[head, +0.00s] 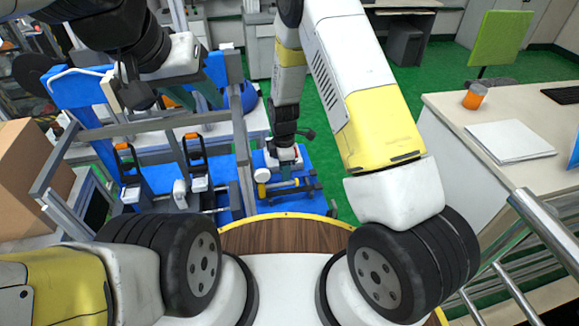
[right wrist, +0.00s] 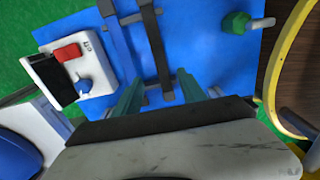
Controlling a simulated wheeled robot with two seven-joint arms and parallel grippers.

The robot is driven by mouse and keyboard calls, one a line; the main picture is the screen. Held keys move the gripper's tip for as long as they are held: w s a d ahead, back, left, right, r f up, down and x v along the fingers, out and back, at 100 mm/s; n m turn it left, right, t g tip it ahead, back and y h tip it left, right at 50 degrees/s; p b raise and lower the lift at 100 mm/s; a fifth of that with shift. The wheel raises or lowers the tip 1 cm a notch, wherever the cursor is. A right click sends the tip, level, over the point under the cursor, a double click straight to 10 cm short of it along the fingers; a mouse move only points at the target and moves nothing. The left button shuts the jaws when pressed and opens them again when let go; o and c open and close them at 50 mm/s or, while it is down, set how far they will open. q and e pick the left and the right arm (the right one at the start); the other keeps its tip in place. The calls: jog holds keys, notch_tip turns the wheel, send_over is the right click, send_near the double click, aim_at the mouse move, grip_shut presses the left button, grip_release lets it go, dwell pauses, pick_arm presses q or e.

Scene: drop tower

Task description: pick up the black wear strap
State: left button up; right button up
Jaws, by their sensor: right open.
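The black wear strap (right wrist: 155,45) lies as a narrow dark band on a blue board (right wrist: 205,60) in the right wrist view. It has small grey clips at its sides and near its lower end. My right gripper (right wrist: 160,92) is open. Its two greenish fingers stand on either side of the strap's lower end in that view, with nothing seen held between them. Whether the fingers touch the board cannot be told. In the head view my right wrist hangs over the blue board (head: 265,205). My left gripper (head: 208,88) is over the frame at the left; its jaw state is unclear.
A blue strip (right wrist: 118,45) runs beside the black strap. A white box with a red part (right wrist: 68,52) is at the left, and a green knob (right wrist: 236,22) at the upper right. A metal frame (head: 150,128) stands left; a white table (head: 450,115) stands right.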

aim_at(286, 191)
notch_tip(286, 191, down, 8)
jog(key=shift+d+f, duration=0.15)
jog(key=shift+f, duration=0.1)
grip_shut()
dwell(0.3)
